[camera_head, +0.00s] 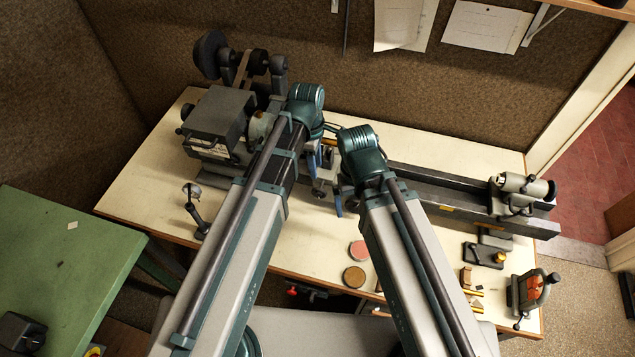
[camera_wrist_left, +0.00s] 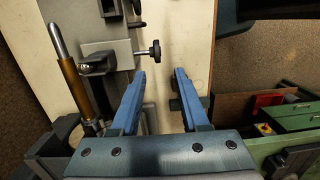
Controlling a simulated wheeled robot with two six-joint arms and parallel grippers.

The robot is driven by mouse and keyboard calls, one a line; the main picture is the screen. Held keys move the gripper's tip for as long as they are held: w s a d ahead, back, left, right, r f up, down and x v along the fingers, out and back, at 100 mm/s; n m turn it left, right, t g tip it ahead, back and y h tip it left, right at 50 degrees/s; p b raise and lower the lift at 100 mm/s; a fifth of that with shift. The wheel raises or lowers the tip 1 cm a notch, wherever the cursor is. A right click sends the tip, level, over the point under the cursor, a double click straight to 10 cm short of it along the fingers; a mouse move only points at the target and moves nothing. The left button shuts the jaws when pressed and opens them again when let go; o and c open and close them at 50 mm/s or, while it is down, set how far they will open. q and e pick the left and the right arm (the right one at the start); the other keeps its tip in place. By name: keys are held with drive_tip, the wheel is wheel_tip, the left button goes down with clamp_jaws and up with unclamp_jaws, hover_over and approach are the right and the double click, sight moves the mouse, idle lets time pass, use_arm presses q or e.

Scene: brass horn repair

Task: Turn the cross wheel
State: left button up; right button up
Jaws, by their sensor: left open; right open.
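A small black knob-like wheel (camera_wrist_left: 155,50) on a thin metal rod shows in the left wrist view, sticking out from a grey slide block of the lathe. I take it to be the cross wheel. My left gripper (camera_wrist_left: 160,78) is open, its two blue fingers apart. The wheel lies beyond the fingertips, roughly in line with the gap between them, and nothing is gripped. In the head view my left gripper (camera_head: 314,165) is over the lathe's middle, partly hidden. My right gripper (camera_head: 338,205) is close beside it, mostly hidden by its arm, with a blue finger showing.
The lathe headstock (camera_head: 218,120) stands at left, and the tailstock (camera_head: 520,190) sits on the lathe bed at right. Two round discs (camera_head: 355,276) lie on the bench front. A small vise (camera_head: 528,292) and blocks stand front right. A green table (camera_head: 60,250) is at left.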

sight(319, 189)
use_arm(q)
drive_tip(key=shift+d+r+y, duration=0.3)
drive_tip(key=shift+d+y, duration=0.1)
drive_tip(key=shift+d, duration=0.15)
drive_tip(key=shift+f, duration=0.1)
wheel_tip(319, 189, down, 14)
drive_tip(key=b, duration=1.3)
drive_tip(key=shift+b, duration=0.35)
drive_tip(key=shift+r, duration=0.2)
drive_tip(key=shift+c, duration=0.2)
clamp_jaws()
